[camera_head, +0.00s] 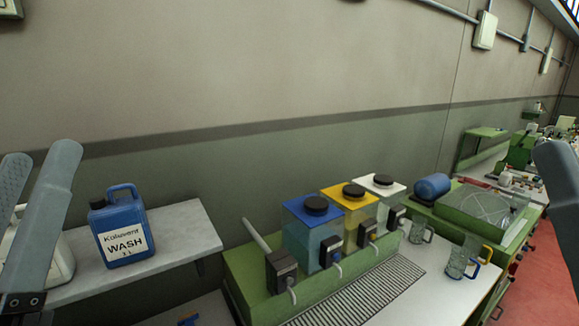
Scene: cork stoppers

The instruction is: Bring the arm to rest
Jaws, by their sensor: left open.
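My left gripper (40,156) is at the left edge, with its two grey fingers pointing up and apart. It is open and I see nothing held between the fingers. It shows in front of a white jug and beside the blue wash jug (123,243), with a visible gap to the blue one in the picture. A grey-blue part of my right arm shows at the right edge, cut off by the frame. I see no cork stoppers clearly.
A grey shelf (182,226) carries the blue jug and the partly hidden white jug (58,262). A green dispenser station (245,275) holds blue, yellow and white-topped tanks. Glass mugs (457,264) stand on the white bench. Farther right are a blue cylinder (432,187) and green equipment.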

